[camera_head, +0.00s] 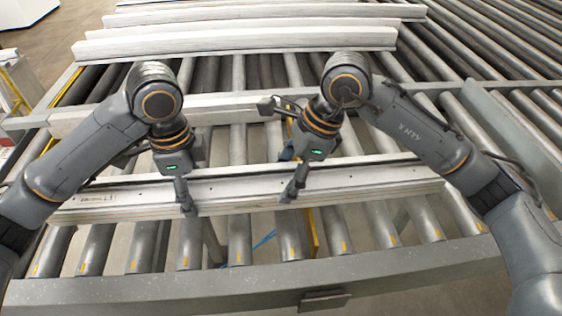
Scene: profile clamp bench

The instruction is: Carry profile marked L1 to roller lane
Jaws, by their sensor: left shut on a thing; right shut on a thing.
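A long pale aluminium profile (240,188) spans the near rollers from left to right. It has a small printed mark near its left end, too small to read for certain. My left gripper (187,207) is shut on its near edge, left of the middle. My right gripper (291,195) is shut on the same profile, right of the middle. The fingers hide small parts of it. I cannot tell whether the profile rests on the rollers or is slightly above them. The roller lane (240,240) shows in front of it.
Another pale profile or beam (222,109) lies behind the arms. Several long profiles (240,40) lie at the back. More rollers (490,60) are at the upper right. A grey frame rail (200,289) runs along the near edge. The rollers in front of the held profile are clear.

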